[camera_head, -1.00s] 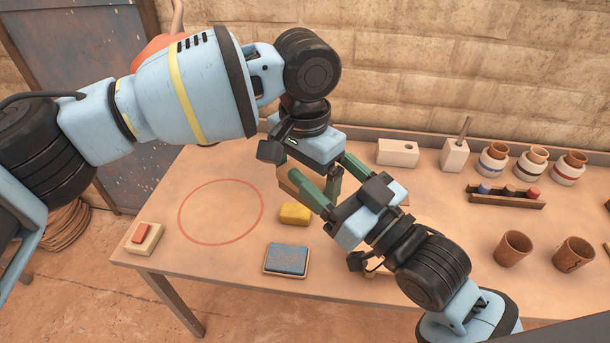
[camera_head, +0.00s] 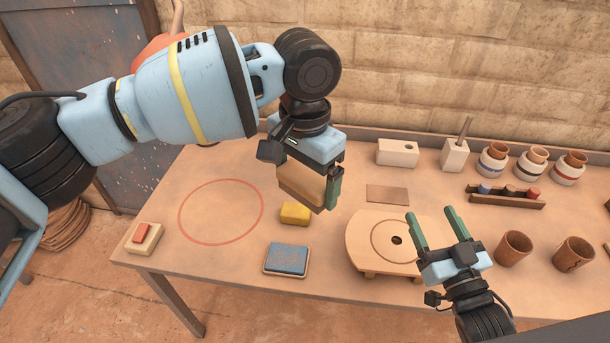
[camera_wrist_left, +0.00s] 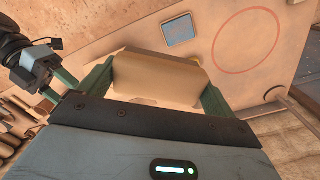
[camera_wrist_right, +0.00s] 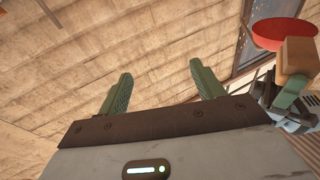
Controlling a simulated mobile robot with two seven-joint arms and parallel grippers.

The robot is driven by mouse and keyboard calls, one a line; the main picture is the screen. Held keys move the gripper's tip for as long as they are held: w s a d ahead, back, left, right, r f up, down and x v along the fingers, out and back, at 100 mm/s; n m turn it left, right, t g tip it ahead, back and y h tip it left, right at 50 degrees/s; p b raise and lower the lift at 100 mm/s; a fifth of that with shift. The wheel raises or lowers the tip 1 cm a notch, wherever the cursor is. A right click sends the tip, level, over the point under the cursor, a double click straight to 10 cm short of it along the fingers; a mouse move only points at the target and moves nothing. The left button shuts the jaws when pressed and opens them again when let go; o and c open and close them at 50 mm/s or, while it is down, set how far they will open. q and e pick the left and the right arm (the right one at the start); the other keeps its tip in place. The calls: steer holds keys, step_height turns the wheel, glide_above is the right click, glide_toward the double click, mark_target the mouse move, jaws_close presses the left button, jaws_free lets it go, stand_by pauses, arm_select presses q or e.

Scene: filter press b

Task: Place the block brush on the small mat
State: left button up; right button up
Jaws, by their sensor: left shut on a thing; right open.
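The block brush (camera_head: 301,184), a tan wooden block, is held tilted above the table in my left gripper (camera_head: 310,188). It also shows in the left wrist view (camera_wrist_left: 155,75) between the green fingers, and in the right wrist view (camera_wrist_right: 296,55). Whether it has bristles cannot be told. The small mat (camera_head: 387,193) appears to be the flat brown rectangle on the table, to the right of the held block, with nothing on it. My right gripper (camera_head: 432,230) is open and empty over the right edge of the round wooden board.
The round board (camera_head: 360,235) with a central hole stands in front of the mat. A yellow sponge (camera_head: 295,214) and blue pad (camera_head: 287,258) lie to the left. A white block (camera_head: 397,152), jars and cups (camera_head: 514,248) stand behind and right. The red circle (camera_head: 221,211) is clear.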

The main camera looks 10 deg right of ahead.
steer(key=s+a+f+g, duration=0.2)
steer(key=s+f, duration=0.4)
steer(key=f, duration=0.3)
steer(key=s+a+f+n+g, duration=0.1)
steer(key=s+a+f+g, duration=0.2)
steer(key=f, duration=0.7)
steer(key=s+a+f+g, duration=0.3)
steer(key=s+f+g, duration=0.2)
steer(key=s+f, duration=0.5)
steer(key=shift+n+g+y, duration=0.3)
steer(key=shift+g, duration=0.1)
steer(key=shift+f, duration=0.1)
